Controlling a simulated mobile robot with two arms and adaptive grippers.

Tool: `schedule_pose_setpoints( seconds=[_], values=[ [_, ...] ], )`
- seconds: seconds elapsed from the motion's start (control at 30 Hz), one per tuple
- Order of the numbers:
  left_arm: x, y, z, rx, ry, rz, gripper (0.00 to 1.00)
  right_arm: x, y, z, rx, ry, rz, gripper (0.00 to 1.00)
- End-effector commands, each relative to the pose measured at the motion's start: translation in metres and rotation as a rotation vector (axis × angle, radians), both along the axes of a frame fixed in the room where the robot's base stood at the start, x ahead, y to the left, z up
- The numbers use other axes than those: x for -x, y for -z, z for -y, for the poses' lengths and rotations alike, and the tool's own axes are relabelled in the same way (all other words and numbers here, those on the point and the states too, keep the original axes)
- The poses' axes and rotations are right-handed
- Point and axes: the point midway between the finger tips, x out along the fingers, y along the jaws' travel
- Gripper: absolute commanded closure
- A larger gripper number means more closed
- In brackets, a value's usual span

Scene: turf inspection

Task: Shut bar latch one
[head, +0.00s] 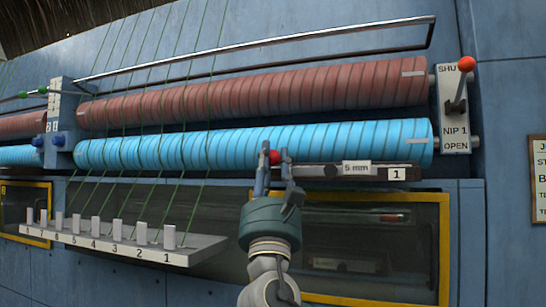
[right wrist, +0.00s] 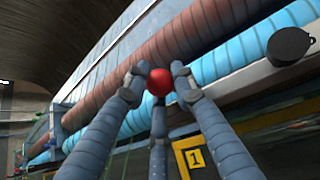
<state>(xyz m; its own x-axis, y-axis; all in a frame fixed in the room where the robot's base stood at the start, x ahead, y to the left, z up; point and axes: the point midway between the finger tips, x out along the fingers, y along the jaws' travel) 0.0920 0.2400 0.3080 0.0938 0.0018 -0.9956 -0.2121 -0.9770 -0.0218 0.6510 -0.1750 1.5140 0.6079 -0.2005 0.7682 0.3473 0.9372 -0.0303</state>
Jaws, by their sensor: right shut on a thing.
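A dark bar (head: 318,171) with a "5 mm" tag (head: 356,168) and a "1" tag (head: 396,174) lies along the underside of the blue roller. A red ball knob (head: 275,157) is at its left end; I cannot tell how it joins the bar. My right gripper (head: 274,163) comes up from below with its fingers shut on this knob. In the right wrist view, the fingers close around the red knob (right wrist: 160,82) from several sides. Whether the latch is shut cannot be told. My left gripper is not in view.
The blue roller (head: 330,141) and red-brown roller (head: 330,88) run above. The NIP 1 lever (head: 459,90) stands at right. A numbered peg shelf (head: 205,252) with green yarns juts out at left. A yellow-framed window (head: 443,240) is below. A black round knob (right wrist: 289,46) shows in the right wrist view.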

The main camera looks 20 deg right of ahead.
Motion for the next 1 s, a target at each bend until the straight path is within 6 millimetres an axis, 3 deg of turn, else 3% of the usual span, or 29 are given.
schedule_pose_setpoints(
  seconds=[0.5, 0.53, 0.6, 1.0],
  values=[
    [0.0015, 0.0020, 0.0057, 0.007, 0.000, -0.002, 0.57, -0.0015, 0.0048, -0.0001, -0.001, 0.000, -0.006, 1.00],
    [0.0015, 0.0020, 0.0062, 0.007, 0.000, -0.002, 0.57, -0.0015, 0.0049, 0.0000, -0.002, 0.000, -0.006, 0.73],
    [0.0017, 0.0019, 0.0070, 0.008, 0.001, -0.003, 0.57, -0.0016, 0.0048, 0.0001, -0.002, 0.000, -0.006, 0.59],
    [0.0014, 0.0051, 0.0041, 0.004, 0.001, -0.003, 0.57, -0.0008, 0.0030, 0.0004, -0.001, 0.001, -0.003, 0.57]
  ],
)
